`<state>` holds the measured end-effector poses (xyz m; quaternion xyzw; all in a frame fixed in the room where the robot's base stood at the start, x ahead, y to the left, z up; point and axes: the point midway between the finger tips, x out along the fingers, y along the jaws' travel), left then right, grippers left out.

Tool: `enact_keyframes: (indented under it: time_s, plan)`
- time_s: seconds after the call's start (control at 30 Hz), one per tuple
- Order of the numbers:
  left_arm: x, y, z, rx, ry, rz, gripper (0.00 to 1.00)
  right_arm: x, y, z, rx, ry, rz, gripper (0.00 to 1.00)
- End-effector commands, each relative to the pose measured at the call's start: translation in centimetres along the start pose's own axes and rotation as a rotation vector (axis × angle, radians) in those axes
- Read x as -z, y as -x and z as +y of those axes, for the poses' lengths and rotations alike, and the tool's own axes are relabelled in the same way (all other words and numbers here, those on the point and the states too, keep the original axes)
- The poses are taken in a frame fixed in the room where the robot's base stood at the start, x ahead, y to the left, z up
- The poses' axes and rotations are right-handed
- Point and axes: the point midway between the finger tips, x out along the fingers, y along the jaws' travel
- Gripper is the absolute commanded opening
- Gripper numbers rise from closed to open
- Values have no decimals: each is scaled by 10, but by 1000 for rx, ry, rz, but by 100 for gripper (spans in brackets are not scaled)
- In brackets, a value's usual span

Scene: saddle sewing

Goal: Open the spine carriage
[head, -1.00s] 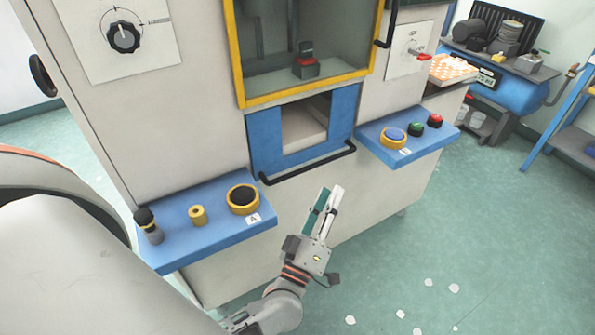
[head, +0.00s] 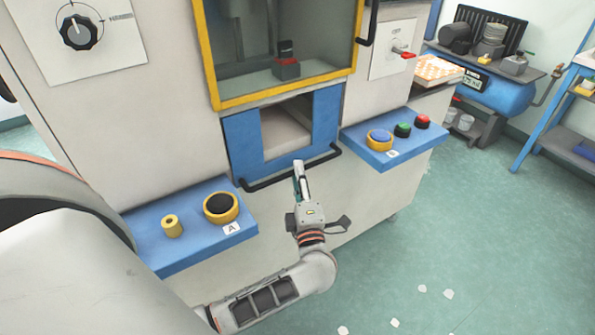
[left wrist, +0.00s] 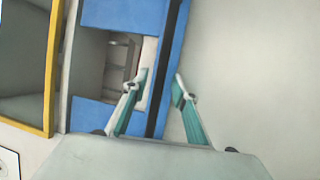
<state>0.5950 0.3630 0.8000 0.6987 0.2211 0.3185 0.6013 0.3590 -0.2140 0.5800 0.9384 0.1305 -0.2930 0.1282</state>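The blue carriage front (head: 243,143), with a square opening, sits low in the machine below the yellow-framed window. A black bar handle (head: 262,184) runs along its lower edge. My left gripper (head: 299,166) is at the middle of this handle, fingers pointing toward the machine. In the left wrist view, the left gripper (left wrist: 161,78) is open, with the dark handle bar (left wrist: 158,105) showing between its two teal fingers. I cannot tell whether the fingers touch the bar. The carriage front also shows in the left wrist view (left wrist: 125,14). My right gripper is out of view.
A blue shelf (head: 185,250) with a yellow-ringed black button (head: 221,207) and a yellow knob (head: 172,225) juts out at left. Another shelf (head: 400,150) with blue, green and red buttons juts out at right. The floor in front is mostly clear, with some white scraps.

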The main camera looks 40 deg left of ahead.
Motion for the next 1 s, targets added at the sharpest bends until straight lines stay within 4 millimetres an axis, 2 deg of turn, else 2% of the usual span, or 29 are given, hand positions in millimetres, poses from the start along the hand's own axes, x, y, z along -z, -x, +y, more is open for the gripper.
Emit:
enact_keyframes:
  time_s: [0.2,0.47,0.57,1.0]
  plan:
    - [0,-15,0,-1,-1,-1,28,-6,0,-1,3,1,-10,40]
    - [0,-16,0,-1,-1,-1,28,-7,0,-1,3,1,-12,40]
    - [0,-16,0,-1,-1,-1,2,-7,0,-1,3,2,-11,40]
    - [-2,-12,1,2,0,-2,0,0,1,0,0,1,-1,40]
